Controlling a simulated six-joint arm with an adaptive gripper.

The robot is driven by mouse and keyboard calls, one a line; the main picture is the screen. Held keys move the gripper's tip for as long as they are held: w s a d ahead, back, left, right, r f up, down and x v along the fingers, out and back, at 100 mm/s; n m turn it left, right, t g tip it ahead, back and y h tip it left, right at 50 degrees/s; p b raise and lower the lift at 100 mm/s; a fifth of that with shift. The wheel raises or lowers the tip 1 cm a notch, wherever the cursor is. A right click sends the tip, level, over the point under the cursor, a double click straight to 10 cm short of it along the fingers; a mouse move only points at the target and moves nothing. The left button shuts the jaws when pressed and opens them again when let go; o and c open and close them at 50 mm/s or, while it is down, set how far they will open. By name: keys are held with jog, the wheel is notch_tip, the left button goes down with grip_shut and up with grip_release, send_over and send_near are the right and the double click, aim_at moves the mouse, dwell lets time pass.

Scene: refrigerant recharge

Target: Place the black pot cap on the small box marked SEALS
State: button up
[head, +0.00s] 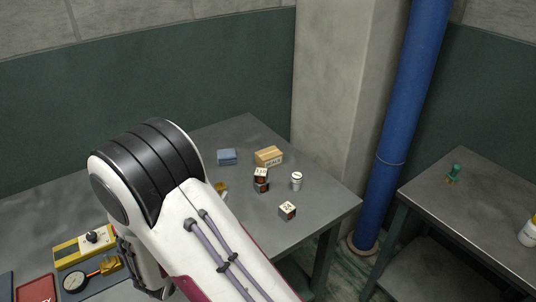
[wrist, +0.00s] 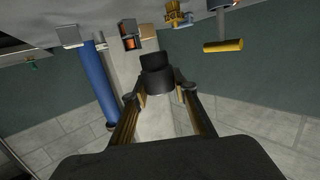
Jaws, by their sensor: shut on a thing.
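The black pot cap (wrist: 158,68) is between my fingertips in the wrist view. My gripper (wrist: 161,92) is shut on it and holds it up, apart from the table. The small tan box marked SEALS (head: 269,156) stands on the grey table, toward the back right in the head view. A tan box, apparently the same one, shows beyond the cap in the wrist view (wrist: 149,31), partly covered by the cap. In the head view my arm hides the cap, and I cannot make out my fingertips there.
Dark-and-orange stacked cubes (head: 261,180) stand close in front of the box. A blue block (head: 227,157), a white bottle (head: 297,181) and a white-topped cube (head: 287,211) are nearby. A gauge (head: 75,281) lies front left. A blue pipe (head: 400,130) rises right of the table.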

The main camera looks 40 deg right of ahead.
jog(key=w+a+r+x, duration=0.1)
jog(key=x, duration=0.8)
notch_tip(320, 180, up, 7)
jog(key=m+g+h, duration=0.2)
send_over(269, 152)
jog(key=shift+s+a, duration=0.1)
jog(key=shift+f, duration=3.15)
jog(key=shift+f, duration=1.85)
jog(key=shift+f, duration=0.1)
